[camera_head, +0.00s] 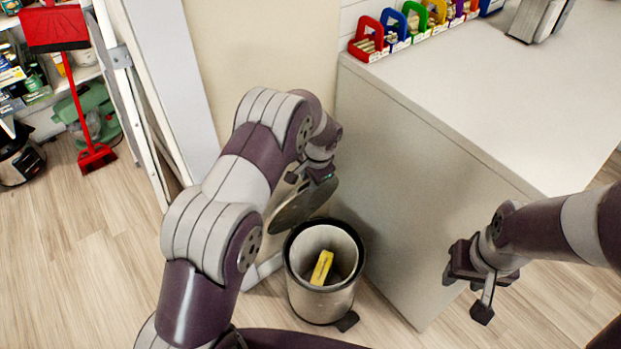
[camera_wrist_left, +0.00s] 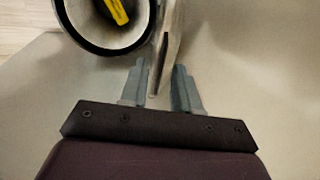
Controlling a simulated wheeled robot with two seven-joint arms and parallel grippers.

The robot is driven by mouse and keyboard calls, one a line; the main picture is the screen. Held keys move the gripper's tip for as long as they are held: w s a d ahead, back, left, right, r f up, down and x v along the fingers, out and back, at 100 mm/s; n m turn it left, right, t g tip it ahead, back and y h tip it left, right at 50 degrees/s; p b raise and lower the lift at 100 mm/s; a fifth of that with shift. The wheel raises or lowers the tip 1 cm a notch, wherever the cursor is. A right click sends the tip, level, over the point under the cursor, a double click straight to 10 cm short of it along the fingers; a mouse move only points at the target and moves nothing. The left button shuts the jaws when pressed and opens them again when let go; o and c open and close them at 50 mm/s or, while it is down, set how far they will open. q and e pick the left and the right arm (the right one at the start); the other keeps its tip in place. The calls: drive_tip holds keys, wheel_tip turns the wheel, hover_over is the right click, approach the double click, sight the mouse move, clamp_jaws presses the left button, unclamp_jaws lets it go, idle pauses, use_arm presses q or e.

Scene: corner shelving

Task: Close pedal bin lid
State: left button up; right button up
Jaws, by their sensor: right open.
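The pedal bin (camera_head: 322,297) stands on the floor with its mouth open and a yellow item (camera_head: 321,267) inside. Its dark round lid (camera_head: 303,206) is raised and tilted at the rim's back left. My left gripper (camera_head: 322,172) is at the lid's upper edge, partly hidden by my wrist. In the left wrist view, the lid (camera_wrist_left: 171,40) shows edge-on and reaches between the two spread fingers (camera_wrist_left: 162,88); I cannot tell whether either touches it. The bin's rim (camera_wrist_left: 148,38) is at upper left there. My right gripper (camera_head: 476,293) is open and empty, well right of the bin.
A white counter (camera_head: 470,90) stands right of the bin, its side panel close to it. Colourful caddies (camera_head: 400,32) line its back edge. A wall (camera_head: 255,45) is behind. A red broom (camera_head: 85,120) and white shelving are at left. Wooden floor at left is clear.

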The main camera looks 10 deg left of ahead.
use_arm(q)
clamp_jaws()
idle(1.4)
